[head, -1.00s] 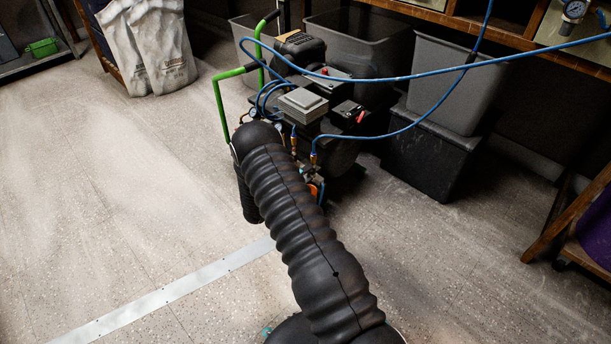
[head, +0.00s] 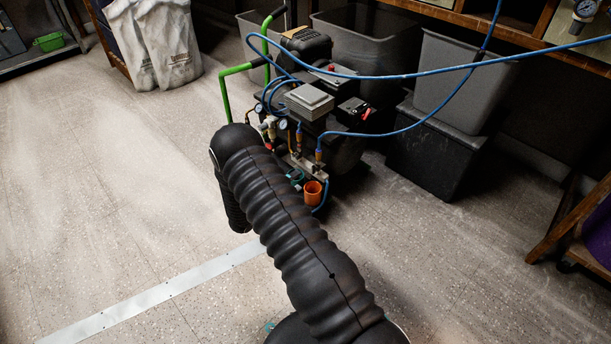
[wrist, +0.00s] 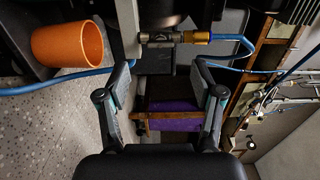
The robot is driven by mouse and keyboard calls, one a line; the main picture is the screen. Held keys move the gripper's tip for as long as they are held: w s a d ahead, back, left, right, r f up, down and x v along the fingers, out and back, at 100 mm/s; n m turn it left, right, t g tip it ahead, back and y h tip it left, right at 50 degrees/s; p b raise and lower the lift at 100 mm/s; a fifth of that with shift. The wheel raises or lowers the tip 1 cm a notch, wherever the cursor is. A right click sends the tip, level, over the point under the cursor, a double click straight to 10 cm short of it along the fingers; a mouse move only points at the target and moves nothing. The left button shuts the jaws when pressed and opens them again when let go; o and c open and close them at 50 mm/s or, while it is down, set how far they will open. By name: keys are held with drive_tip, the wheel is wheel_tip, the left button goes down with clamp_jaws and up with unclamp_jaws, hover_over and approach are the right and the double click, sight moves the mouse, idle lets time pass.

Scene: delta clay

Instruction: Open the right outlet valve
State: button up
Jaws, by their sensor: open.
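The air compressor (head: 315,105) stands ahead in the head view, with a pale outlet manifold (head: 308,167) low on its front. The right outlet valve, with its brass fitting (head: 319,156), carries a blue hose. In the wrist view, a brass outlet fitting with a blue collar (wrist: 191,37) lies crosswise just beyond the fingertips, beside a pale metal bar. The valve's handle position is not clear. My gripper (wrist: 163,70) is open and empty, its fingers spread below the fitting in that view. In the head view, my arm mostly hides the gripper.
An orange cup (head: 313,191) sits close below the manifold and shows at upper left in the wrist view (wrist: 67,45). Blue hoses (head: 410,76) arch over the compressor. Grey bins (head: 462,80) stand behind and right. The floor at left is clear.

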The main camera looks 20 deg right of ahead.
drive_tip(key=v, duration=0.4)
drive_tip(key=shift+s+a, duration=0.15)
drive_tip(key=shift+a, duration=0.2)
